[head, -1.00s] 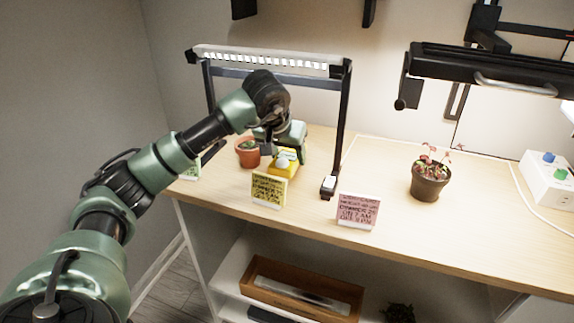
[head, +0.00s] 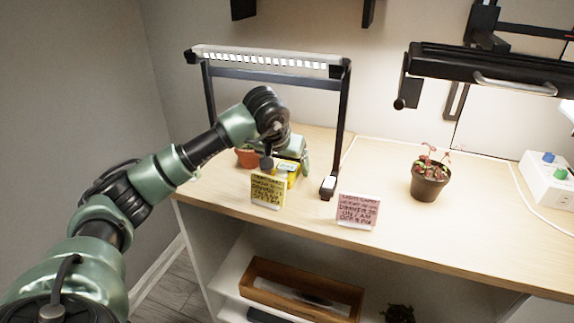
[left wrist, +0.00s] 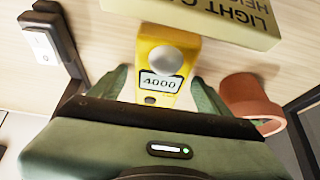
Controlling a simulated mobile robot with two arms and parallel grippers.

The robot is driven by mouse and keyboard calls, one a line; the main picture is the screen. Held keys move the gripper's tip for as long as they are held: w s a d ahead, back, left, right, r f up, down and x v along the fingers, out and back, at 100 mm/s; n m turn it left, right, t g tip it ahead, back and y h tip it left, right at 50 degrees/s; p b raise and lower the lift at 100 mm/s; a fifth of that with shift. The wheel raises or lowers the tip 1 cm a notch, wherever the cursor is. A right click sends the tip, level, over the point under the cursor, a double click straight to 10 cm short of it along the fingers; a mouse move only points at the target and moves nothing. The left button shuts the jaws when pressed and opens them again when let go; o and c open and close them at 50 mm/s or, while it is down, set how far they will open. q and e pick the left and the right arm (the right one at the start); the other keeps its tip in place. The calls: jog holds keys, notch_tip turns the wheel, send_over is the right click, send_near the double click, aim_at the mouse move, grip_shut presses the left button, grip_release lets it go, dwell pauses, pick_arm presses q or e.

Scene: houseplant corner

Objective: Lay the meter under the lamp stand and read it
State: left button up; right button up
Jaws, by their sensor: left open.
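The yellow meter (head: 292,168) lies on the wooden bench below the lit bar of the black lamp stand (head: 343,125), behind a yellow card. In the left wrist view the meter (left wrist: 168,58) lies face up, with a white dome and a small display that appears to read 4000. My left gripper (left wrist: 160,82) is open, with one green finger on each side of the meter's display end. A gap shows beside each finger. In the head view my left gripper (head: 287,158) partly hides the meter. My right gripper is out of view.
A terracotta pot (left wrist: 250,98) stands close beside one finger. The yellow card (head: 267,190) and a pink card (head: 357,211) stand along the front edge. A potted plant (head: 430,180) and a white control box (head: 549,178) are to the right, with bare bench between.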

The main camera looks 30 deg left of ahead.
pick_arm(q)
jog(key=shift+r, duration=0.15)
jog(key=p+v, duration=0.1)
jog(key=v, duration=1.1)
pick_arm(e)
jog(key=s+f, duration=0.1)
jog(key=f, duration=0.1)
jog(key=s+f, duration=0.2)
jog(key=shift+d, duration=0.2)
